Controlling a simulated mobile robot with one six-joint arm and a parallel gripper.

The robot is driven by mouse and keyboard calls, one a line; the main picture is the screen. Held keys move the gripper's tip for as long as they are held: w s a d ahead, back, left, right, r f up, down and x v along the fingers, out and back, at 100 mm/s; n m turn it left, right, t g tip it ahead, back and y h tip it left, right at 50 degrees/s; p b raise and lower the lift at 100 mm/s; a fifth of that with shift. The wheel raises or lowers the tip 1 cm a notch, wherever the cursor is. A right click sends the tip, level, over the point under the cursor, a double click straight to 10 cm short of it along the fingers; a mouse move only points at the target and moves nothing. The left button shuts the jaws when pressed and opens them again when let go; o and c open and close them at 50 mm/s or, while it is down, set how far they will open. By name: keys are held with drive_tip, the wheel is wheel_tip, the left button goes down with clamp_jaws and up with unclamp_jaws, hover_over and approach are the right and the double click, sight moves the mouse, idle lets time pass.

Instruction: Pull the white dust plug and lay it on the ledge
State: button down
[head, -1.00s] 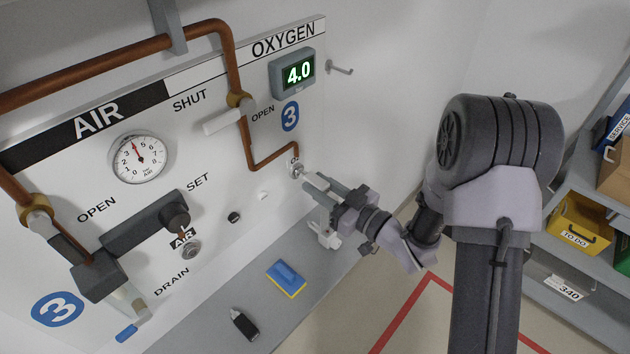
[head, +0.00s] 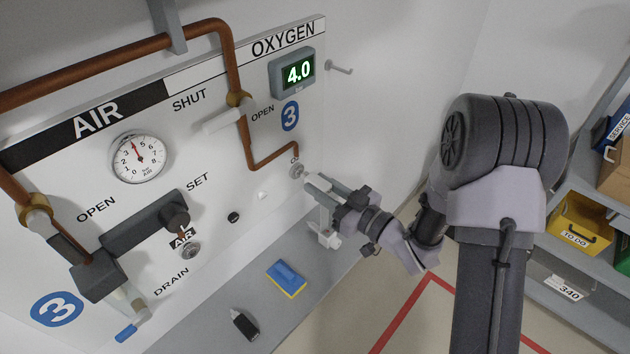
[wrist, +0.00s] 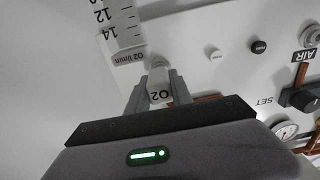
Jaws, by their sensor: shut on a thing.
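My gripper (head: 313,184) is just right of the round oxygen outlet (head: 297,171) on the panel, with a small gap between them. It is shut on a white piece that looks like the white dust plug (wrist: 159,82); the fingers hide much of it. The wrist view also shows my gripper (wrist: 156,80), with black "O2" lettering between its fingers; I cannot tell what carries the lettering. The grey ledge (head: 215,300) runs along the foot of the panel, below the gripper.
A white flowmeter (head: 324,236) is close below my gripper; its scale (wrist: 122,30) fills the wrist view's upper left. A blue-yellow sponge (head: 286,278) and a black bottle-like item (head: 244,324) lie on the ledge. Small white (head: 263,195) and black (head: 233,217) knobs sit on the panel.

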drive_tip(key=shift+v, duration=0.9)
idle(0.5)
drive_tip(key=v, duration=0.7)
drive_tip(key=shift+b, duration=0.45)
idle(0.5)
